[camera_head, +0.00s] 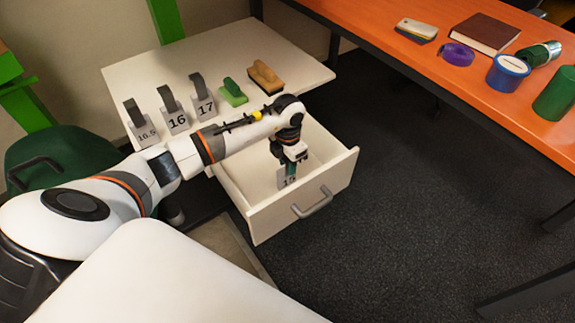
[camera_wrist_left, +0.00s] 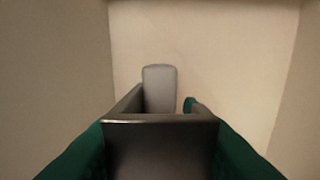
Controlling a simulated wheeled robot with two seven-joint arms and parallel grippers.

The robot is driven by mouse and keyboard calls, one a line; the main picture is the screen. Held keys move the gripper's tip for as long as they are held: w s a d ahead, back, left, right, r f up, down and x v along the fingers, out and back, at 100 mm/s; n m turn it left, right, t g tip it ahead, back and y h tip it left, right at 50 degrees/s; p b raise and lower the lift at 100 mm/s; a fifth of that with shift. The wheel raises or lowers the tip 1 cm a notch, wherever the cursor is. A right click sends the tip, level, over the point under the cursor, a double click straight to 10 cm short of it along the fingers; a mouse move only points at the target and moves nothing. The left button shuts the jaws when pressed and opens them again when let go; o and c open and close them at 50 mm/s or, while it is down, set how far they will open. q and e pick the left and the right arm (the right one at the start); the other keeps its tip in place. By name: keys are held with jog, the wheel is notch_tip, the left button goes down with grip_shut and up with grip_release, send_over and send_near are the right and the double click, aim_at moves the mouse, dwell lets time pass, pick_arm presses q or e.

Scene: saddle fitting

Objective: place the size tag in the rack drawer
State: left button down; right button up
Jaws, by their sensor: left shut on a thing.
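The rack drawer (camera_head: 262,228) is pulled out below the white rack top, and its inside shows cream walls. My left gripper (camera_head: 290,168) points down into the drawer. It is shut on the size tag (camera_head: 285,181), a grey tag with dark digits that are partly hidden. The tag is inside the drawer's outline, near the front wall; I cannot tell whether it touches the floor. In the left wrist view, the grey tag (camera_wrist_left: 159,88) shows between the green fingers (camera_wrist_left: 160,135), with the drawer floor (camera_wrist_left: 215,60) behind it. My right gripper is not in view.
On the white rack top (camera_head: 225,50) stand grey tags marked 16.5 (camera_head: 141,128), 16 (camera_head: 174,117) and 17 (camera_head: 204,103), plus a green brush (camera_head: 233,93) and a tan brush (camera_head: 265,77). An orange table (camera_head: 440,75) with several items stands at right. Dark floor lies between.

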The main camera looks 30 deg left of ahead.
pick_arm(q)
jog(key=shift+f, duration=0.4)
jog(key=shift+f, duration=0.2)
jog(key=c, duration=1)
grip_release()
jog(key=shift+r, duration=0.1)
